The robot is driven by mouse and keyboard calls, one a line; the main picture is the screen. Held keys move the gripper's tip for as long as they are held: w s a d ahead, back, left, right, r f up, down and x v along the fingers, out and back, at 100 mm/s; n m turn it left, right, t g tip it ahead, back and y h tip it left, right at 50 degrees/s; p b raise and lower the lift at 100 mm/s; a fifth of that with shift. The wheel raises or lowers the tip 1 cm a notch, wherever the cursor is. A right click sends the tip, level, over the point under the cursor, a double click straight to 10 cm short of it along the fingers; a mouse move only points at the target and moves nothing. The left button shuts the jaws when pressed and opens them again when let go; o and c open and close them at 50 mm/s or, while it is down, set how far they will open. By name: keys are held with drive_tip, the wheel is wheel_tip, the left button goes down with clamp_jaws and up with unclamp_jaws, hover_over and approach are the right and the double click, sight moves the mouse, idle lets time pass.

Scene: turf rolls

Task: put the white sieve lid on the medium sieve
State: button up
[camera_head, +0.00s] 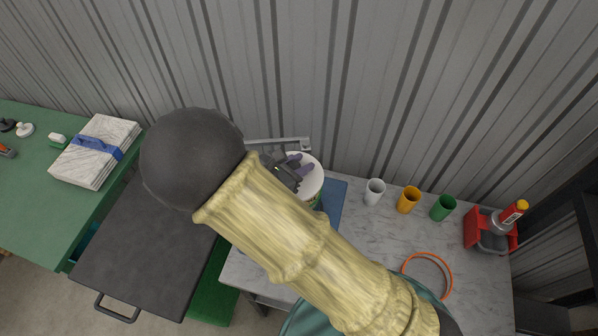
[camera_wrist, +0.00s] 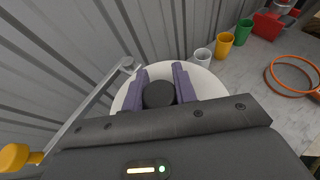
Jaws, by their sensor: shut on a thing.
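The white sieve lid (camera_wrist: 212,86) is a round white disc with a dark knob (camera_wrist: 158,95) in its middle. My gripper (camera_wrist: 160,88) is shut on that knob, with one purple finger on each side. In the head view the lid (camera_head: 313,178) shows beside my gripper (camera_head: 291,170), above the blue mat on the marble table. A small green edge shows just under the lid's right side in the head view. The medium sieve is not clearly seen; my arm and the lid hide what is below, so I cannot tell whether the lid touches it.
White (camera_head: 375,191), orange (camera_head: 408,199) and green (camera_head: 443,207) cups stand right of the blue mat (camera_head: 333,198). An orange ring (camera_head: 428,274) lies in front of them. A red holder (camera_head: 490,233) stands far right. A metal bar (camera_head: 280,144) runs close behind the lid.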

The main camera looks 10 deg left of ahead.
drive_tip(key=shift+w, duration=0.1)
drive_tip(key=shift+f+p, duration=0.75)
drive_tip(key=shift+f, duration=1.35)
drive_tip(key=o, duration=1)
drive_tip(key=shift+f, duration=0.1)
drive_tip(key=shift+o, duration=0.2)
